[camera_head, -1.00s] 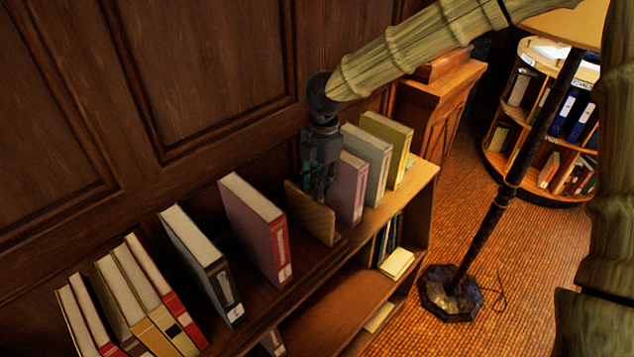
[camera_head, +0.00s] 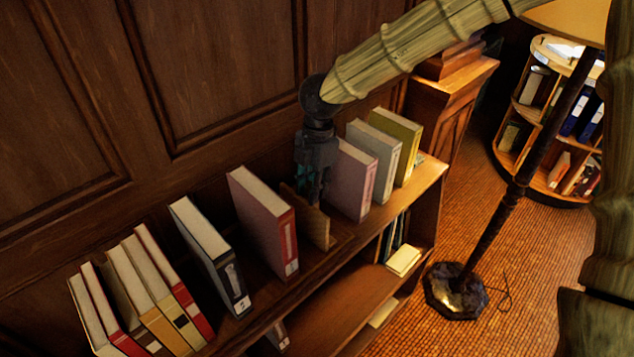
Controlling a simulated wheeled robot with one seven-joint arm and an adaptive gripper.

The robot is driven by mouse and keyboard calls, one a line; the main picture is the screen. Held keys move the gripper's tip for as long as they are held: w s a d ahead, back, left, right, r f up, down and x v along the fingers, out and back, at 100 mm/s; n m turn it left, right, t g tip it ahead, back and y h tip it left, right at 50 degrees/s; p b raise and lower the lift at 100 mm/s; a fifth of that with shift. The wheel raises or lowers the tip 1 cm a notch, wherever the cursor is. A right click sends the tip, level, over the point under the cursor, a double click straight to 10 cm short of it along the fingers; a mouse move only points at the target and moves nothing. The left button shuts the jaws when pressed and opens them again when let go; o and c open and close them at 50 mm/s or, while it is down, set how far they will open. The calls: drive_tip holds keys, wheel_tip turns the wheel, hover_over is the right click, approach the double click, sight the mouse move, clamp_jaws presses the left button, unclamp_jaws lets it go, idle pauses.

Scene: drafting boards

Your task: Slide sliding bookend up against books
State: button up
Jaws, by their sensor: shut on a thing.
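The sliding bookend (camera_head: 317,228) is a thin brown wooden plate standing upright on top of the low bookcase. My gripper (camera_head: 312,192) reaches down from above, shut on the bookend; its fingertips are partly hidden behind the plate. Close to the left of the bookend stands a thick maroon book (camera_head: 268,222), with a small gap seeming to lie between them. Further left are a black book (camera_head: 210,258) and several leaning red, white and yellow books (camera_head: 140,295). To the right stand a mauve book (camera_head: 352,180), a grey book (camera_head: 375,160) and an olive book (camera_head: 398,142).
The bookcase top (camera_head: 428,172) is bare at its right end. Its lower shelf (camera_head: 335,308) holds a few books and papers. Dark wall panelling (camera_head: 225,65) rises behind. A floor lamp (camera_head: 490,225) and a round bookcase (camera_head: 548,140) stand to the right.

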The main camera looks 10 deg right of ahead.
drive_tip(key=shift+s+a+f, duration=0.25)
drive_tip(key=shift+s+a, duration=0.4)
drive_tip(key=shift+a, duration=0.2)
drive_tip(key=shift+s+a, duration=0.85)
drive_tip(key=shift+a, duration=0.35)
drive_tip(key=shift+s+a, duration=0.85)
drive_tip(key=shift+a, duration=0.4)
drive_tip(key=shift+s+a+p, duration=0.15)
drive_tip(key=shift+s+a, duration=0.4)
drive_tip(key=shift+a, duration=0.25)
drive_tip(key=shift+s+a+p, duration=0.1)
drive_tip(key=shift+s+a, duration=0.45)
drive_tip(key=shift+a, duration=0.25)
drive_tip(key=shift+s+a+p, duration=0.15)
drive_tip(key=shift+s+a, duration=0.4)
drive_tip(key=shift+a, duration=0.25)
drive_tip(key=o, duration=1.1)
drive_tip(key=shift+w, duration=0.1)
